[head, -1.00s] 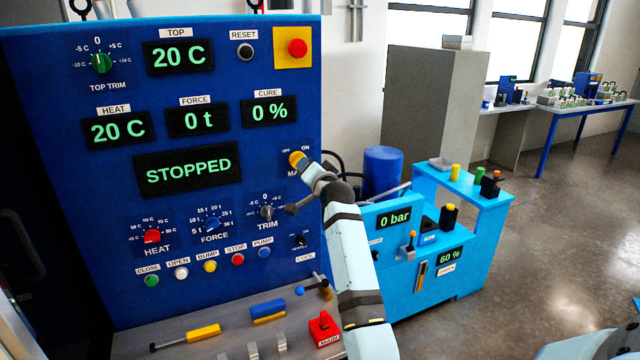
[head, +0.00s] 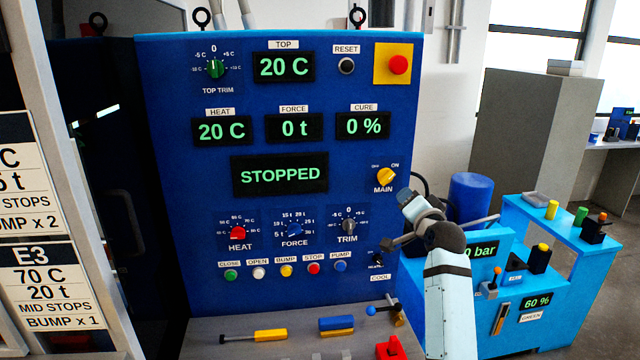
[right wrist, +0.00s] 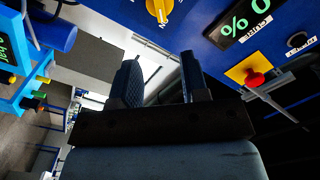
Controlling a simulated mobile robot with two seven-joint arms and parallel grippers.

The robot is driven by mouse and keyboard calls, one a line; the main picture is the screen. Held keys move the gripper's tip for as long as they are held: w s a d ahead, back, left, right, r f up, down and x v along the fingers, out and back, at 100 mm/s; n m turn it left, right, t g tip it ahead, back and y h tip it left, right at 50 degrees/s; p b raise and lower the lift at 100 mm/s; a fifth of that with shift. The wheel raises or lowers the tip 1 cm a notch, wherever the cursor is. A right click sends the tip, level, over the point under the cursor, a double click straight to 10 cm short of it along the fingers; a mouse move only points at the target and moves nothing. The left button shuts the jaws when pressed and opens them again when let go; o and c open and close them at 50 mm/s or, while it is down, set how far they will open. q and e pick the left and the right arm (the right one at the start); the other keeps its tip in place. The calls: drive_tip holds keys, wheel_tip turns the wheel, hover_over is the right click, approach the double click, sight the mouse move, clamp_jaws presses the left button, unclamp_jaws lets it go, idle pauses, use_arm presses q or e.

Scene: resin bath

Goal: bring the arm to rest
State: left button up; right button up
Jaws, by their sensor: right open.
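My right arm comes up from the lower right of the head view. Its gripper (head: 404,196) is just below and right of the yellow MAIN knob (head: 386,175) on the blue press panel (head: 215,150), and looks apart from it. In the right wrist view the two dark fingers (right wrist: 161,82) stand apart with nothing between them. The MAIN knob also shows there at the top edge (right wrist: 158,9), beyond the fingertips. The panel display (head: 280,175) reads STOPPED. My left gripper is in neither view.
A light-blue bench (head: 560,290) with a gauge and small coloured parts stands right of my forearm. A blue drum (head: 470,195) is behind it. A grey ledge (head: 220,335) below the panel holds tools and a red MAIN block (head: 391,348). Open floor lies at the far right.

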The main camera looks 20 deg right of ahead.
drive_tip(key=s+a+f+n+g+y, duration=0.15)
drive_tip(key=s+a+f+n, duration=0.35)
drive_tip(key=f, duration=0.6)
drive_tip(key=s+a+f+n+g+y, duration=0.1)
drive_tip(key=s+a+f+n+y, duration=0.15)
drive_tip(key=s+a+f, duration=0.6)
drive_tip(key=s+a+f+n+g+y, duration=0.1)
drive_tip(key=s+a+f+n+g, duration=0.1)
drive_tip(key=s+a+f, duration=0.5)
drive_tip(key=s+a+f+n+g+y+p, duration=0.1)
drive_tip(key=s+a+f+n, duration=0.4)
drive_tip(key=s+f, duration=0.7)
drive_tip(key=shift+s+a+f+g+y, duration=0.25)
drive_tip(key=shift+s+a+g+y, duration=0.35)
drive_tip(key=shift+s+a, duration=0.55)
drive_tip(key=shift+s+d, duration=0.1)
drive_tip(key=shift+d, duration=0.1)
